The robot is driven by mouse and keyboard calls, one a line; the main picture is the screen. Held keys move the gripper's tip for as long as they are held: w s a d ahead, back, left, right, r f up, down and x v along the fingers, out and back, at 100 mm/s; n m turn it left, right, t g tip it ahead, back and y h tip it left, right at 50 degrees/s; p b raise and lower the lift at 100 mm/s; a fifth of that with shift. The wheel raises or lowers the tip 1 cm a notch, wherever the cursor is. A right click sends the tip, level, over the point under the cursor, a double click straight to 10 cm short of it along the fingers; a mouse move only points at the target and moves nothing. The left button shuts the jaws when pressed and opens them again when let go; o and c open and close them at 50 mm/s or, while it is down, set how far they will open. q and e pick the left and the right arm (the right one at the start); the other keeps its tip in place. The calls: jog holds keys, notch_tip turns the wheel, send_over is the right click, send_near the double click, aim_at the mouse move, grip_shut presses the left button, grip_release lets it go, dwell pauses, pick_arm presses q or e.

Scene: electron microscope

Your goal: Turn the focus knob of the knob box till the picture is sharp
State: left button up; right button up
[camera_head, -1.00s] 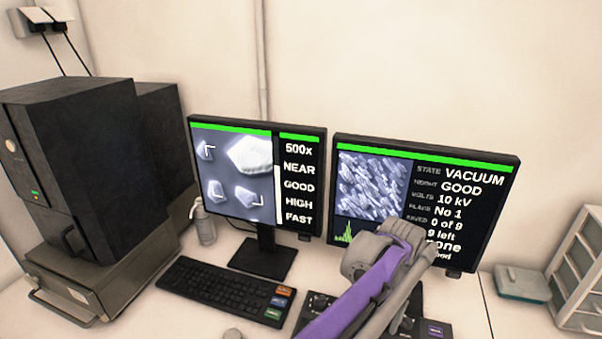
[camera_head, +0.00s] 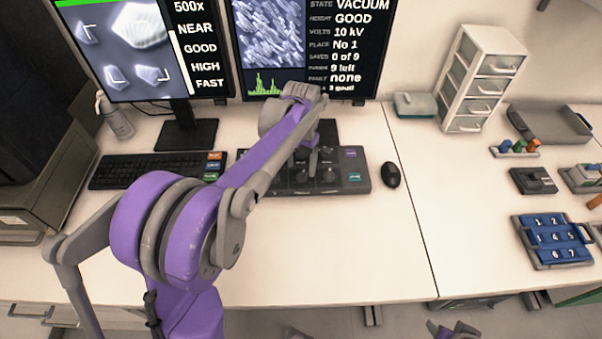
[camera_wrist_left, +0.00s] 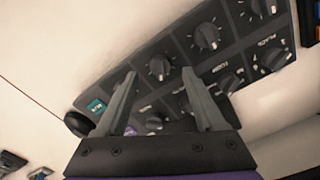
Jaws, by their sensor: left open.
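The dark knob box (camera_head: 352,182) lies on the desk below the right monitor. In the left wrist view its panel (camera_wrist_left: 235,55) carries several round black knobs, with labels too small to read surely; I cannot tell which is the focus knob. My left gripper (camera_head: 313,165) is over the box. In the left wrist view my left gripper (camera_wrist_left: 158,73) is open, with one knob (camera_wrist_left: 160,67) showing between its fingertips; contact is unclear. The left monitor (camera_head: 125,45) shows pale, soft-edged grains, and the right monitor (camera_head: 268,35) shows dense crystals. My right gripper (camera_head: 452,331) is partly visible at the bottom edge.
A keyboard (camera_head: 130,171) lies left of the box and a black mouse (camera_head: 390,175) right of it. A white drawer unit (camera_head: 480,80), a grey tray (camera_head: 550,123) and a blue numbered holder (camera_head: 553,240) stand at right. The front desk is clear.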

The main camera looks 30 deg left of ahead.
aim_at(301, 175)
pick_arm(q)
jog(key=shift+f, duration=2.05)
grip_shut()
